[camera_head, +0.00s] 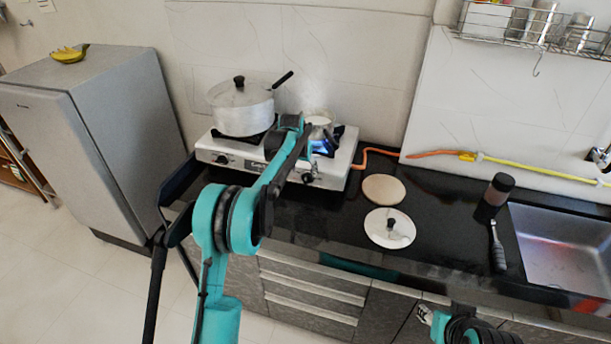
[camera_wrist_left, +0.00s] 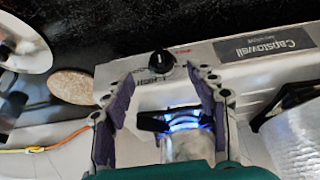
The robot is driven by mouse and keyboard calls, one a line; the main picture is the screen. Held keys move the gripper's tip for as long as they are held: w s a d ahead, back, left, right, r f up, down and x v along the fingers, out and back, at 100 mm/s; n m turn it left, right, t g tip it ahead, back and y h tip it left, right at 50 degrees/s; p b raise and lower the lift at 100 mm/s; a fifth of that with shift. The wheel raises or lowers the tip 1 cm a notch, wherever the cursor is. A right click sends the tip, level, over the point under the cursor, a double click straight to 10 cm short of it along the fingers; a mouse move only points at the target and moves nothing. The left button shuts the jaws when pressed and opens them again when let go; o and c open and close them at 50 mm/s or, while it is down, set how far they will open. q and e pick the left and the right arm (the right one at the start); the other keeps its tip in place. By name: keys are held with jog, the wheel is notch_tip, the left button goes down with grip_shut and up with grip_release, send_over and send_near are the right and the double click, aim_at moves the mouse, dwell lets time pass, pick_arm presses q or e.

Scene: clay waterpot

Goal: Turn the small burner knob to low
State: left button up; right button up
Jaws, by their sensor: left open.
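The small burner knob (camera_head: 308,178) is a round black knob on the white front panel of the stove (camera_head: 205,150), at its right end in the head view. In the left wrist view the knob (camera_wrist_left: 161,62) lies just beyond the fingertips, centred between them, with no visible contact. My left gripper (camera_wrist_left: 162,82) is open and empty above the stove front; in the head view the gripper (camera_head: 294,148) is partly hidden by its own arm. The small burner shows a blue flame (camera_wrist_left: 186,122) under a small metal pot (camera_head: 319,124).
A large lidded pot (camera_head: 243,108) stands on the left burner. An orange gas hose (camera_head: 378,151) leaves the stove's right side. A tan disc (camera_head: 383,189) and a white lid (camera_head: 390,228) lie on the black counter.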

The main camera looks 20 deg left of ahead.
aim_at(305, 177)
pick_arm(q)
jog(key=b+x, duration=0.2)
jog(key=x, duration=0.6)
jog(key=shift+w+f, duration=0.15)
jog(key=c, duration=1.2)
